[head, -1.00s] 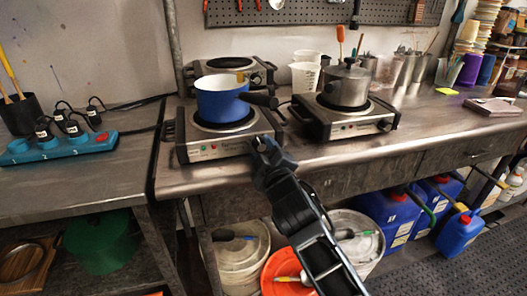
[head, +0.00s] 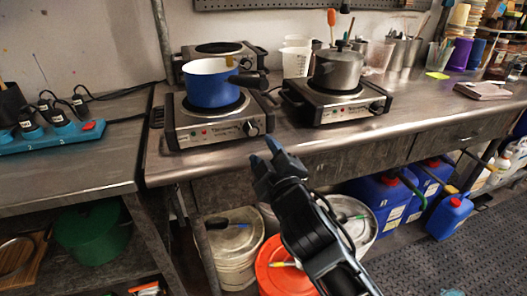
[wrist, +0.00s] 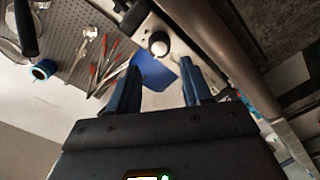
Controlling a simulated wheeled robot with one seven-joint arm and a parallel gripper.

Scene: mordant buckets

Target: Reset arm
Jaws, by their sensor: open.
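My gripper (head: 268,158) is open and empty in the head view, in front of the metal bench's front edge and below the front hot plate. In the wrist view its two blue fingers (wrist: 160,88) stand apart with nothing held between them. Past them a hot plate's pale knob (wrist: 158,45) and a blue patch show. In the head view the blue pot (head: 208,88) sits on the front left hot plate (head: 192,133), its dark handle pointing right. My gripper is apart from both.
A steel pot (head: 338,68) stands on the right hot plate (head: 333,108). A blue power strip (head: 55,137) lies on the left table. Below the bench are an orange bucket (head: 276,262), a grey lidded bucket (head: 232,245) and blue jugs (head: 383,198).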

